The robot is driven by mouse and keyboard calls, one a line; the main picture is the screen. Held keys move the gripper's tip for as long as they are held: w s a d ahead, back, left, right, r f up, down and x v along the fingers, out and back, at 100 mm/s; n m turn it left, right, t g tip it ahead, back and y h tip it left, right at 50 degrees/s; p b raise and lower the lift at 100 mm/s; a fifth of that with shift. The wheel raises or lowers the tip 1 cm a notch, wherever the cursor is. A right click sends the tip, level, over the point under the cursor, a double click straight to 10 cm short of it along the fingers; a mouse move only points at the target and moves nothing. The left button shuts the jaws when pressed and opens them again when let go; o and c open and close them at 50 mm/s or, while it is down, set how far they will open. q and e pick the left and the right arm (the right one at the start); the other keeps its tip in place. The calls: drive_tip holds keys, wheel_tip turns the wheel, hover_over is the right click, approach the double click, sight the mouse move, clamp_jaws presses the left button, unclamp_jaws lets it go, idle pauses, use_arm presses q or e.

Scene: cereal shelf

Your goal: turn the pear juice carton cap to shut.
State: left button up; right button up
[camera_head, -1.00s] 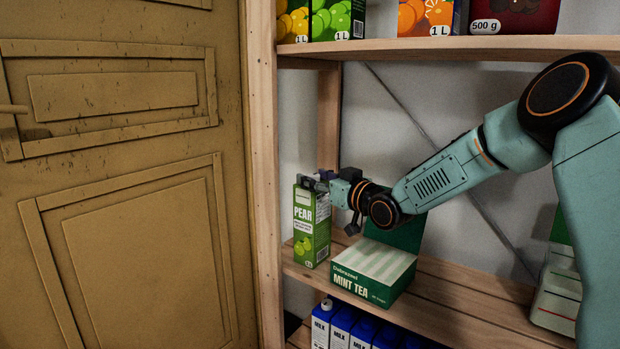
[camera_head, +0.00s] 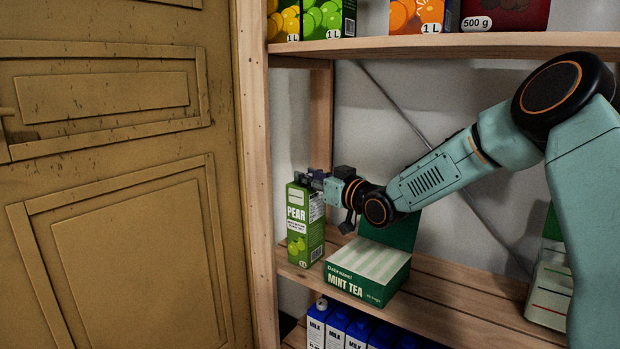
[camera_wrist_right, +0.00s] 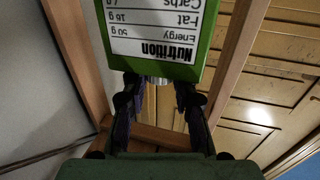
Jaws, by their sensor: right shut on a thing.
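The pear juice carton (camera_head: 305,228) is green with a white label and stands upright at the left end of the middle shelf. My right gripper (camera_head: 308,179) is at the carton's top, reaching in from the right. In the right wrist view, the carton (camera_wrist_right: 158,62) shows its nutrition panel upside down, and my right gripper's two fingers (camera_wrist_right: 160,105) close around a pale cap (camera_wrist_right: 161,98) at the carton's top edge. My left gripper is not in view.
An open mint tea box (camera_head: 368,271) stands just right of the carton, below my right arm. Milk cartons (camera_head: 337,329) are on the lower shelf. The upper shelf (camera_head: 440,45) runs above my arm. A wooden post (camera_head: 258,180) and yellow door (camera_head: 110,200) are on the left.

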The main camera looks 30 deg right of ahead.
clamp_jaws()
drive_tip(key=shift+a+m+h, duration=0.15)
drive_tip(key=shift+m+h, duration=0.25)
drive_tip(key=shift+h, duration=0.2)
drive_tip(key=shift+a+m+h+p, duration=0.2)
drive_tip(key=shift+m+h+p, duration=0.3)
drive_tip(key=shift+m+h, duration=0.8)
drive_tip(key=m+h+p, duration=0.1)
drive_tip(key=h, duration=0.1)
drive_tip(key=m+g+h+p, duration=0.1)
drive_tip(key=h, duration=0.1)
drive_tip(key=shift+w+a+h, duration=0.1)
drive_tip(key=shift+a+h, duration=0.1)
drive_tip(key=shift+h, duration=0.2)
drive_tip(key=m+g+h+p, duration=0.2)
drive_tip(key=h, duration=0.1)
drive_tip(key=m+g+h+p, duration=0.1)
drive_tip(key=m+h+p, duration=0.1)
drive_tip(key=h, duration=0.1)
drive_tip(key=shift+w+a+r+m+g, duration=0.1)
drive_tip(key=shift+w+a+m+g, duration=0.1)
drive_tip(key=shift+m+g, duration=0.2)
drive_tip(key=shift+w+m+g+h+p, duration=0.1)
drive_tip(key=shift+m+g+h+p, duration=0.65)
drive_tip(key=shift+m+g+h, duration=1.3)
drive_tip(key=shift+g, duration=0.55)
